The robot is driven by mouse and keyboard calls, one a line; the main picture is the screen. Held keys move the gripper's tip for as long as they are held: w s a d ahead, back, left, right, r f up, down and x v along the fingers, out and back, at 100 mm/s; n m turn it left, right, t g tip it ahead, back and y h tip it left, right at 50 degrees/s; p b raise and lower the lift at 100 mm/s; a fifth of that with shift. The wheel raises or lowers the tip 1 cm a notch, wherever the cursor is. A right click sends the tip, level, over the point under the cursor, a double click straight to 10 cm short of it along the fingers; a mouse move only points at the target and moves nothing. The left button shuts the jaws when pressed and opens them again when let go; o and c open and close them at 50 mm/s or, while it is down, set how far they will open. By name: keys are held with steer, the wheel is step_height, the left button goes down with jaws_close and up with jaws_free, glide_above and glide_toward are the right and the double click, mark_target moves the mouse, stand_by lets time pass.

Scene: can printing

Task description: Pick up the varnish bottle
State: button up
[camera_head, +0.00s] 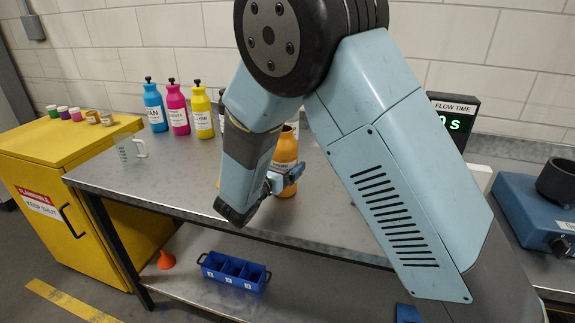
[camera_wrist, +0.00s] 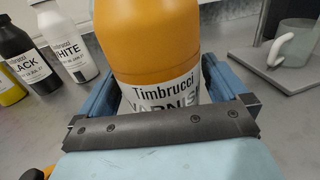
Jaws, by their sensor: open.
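The varnish bottle (camera_wrist: 160,50) is orange with a white label reading "Timbrucci VARNISH". In the wrist view it stands upright between my two blue fingers, and its lower part is hidden by the dark bar of my gripper (camera_wrist: 160,100). In the head view the orange bottle (camera_head: 286,155) stands on the grey bench, partly behind my arm. My gripper (camera_head: 286,178) is open, with its fingers on either side of the bottle low down. I cannot tell whether a finger touches it.
Black (camera_wrist: 20,58) and white (camera_wrist: 66,42) bottles stand left of the varnish in the wrist view. Cyan (camera_head: 155,107), magenta (camera_head: 177,108) and yellow (camera_head: 202,112) bottles stand at the bench's back. A clear jug (camera_head: 128,150) stands at the bench's left end.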

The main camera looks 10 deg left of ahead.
steer(key=shift+w+d, duration=0.1)
steer(key=shift+w, duration=0.25)
steer(key=shift+c, duration=0.5)
steer(key=shift+r, duration=0.1)
steer(key=c, duration=1.5)
steer(key=shift+o, duration=0.2)
